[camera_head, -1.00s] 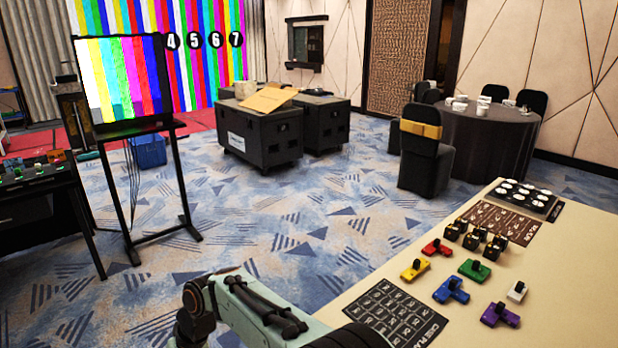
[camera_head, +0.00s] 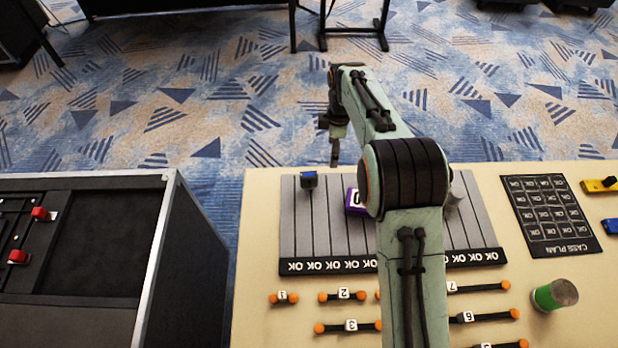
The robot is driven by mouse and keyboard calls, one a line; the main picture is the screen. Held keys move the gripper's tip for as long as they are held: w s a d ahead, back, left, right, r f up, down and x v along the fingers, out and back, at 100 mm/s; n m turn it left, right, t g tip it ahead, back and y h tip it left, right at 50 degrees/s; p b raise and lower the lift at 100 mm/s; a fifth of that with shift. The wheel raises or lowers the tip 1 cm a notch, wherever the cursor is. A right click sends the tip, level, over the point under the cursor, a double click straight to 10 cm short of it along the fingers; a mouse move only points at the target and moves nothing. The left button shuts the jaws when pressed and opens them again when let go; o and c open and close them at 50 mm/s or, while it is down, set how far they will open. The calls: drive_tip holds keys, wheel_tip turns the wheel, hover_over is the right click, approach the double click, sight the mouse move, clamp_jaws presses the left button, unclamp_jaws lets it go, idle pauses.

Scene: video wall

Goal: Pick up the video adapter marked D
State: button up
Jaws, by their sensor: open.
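A purple block (camera_head: 354,203) with a partly covered white mark lies on the grey striped board (camera_head: 328,228). The mark could be a D or an O; my arm hides the block's right side. A small dark block with a blue top (camera_head: 309,180) stands on the board's left part. No other adapter letter is readable. My gripper (camera_head: 335,152) hangs beyond the board's far edge, apart from both blocks. It is small and seen edge-on, with nothing visible in it, and it is open.
Several numbered cables with orange ends (camera_head: 343,295) lie in front of the board. A green-labelled cup (camera_head: 555,294) and a black case plan sheet (camera_head: 550,214) are on the right. Yellow (camera_head: 600,185) and blue (camera_head: 611,226) pieces sit at the right edge. A black case (camera_head: 80,240) stands left, across a gap.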

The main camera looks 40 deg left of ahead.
sight(309, 174)
drive_tip(key=shift+n+h, duration=0.3)
drive_tip(key=shift+n, duration=0.3)
drive_tip(key=s+a+f, duration=0.2)
drive_tip(key=s+f, duration=0.1)
drive_tip(key=s+a+f, duration=0.1)
drive_tip(key=shift+s+f, duration=0.3)
wheel_tip(309, 174, down, 6)
drive_tip(key=shift+r, duration=0.1)
clamp_jaws()
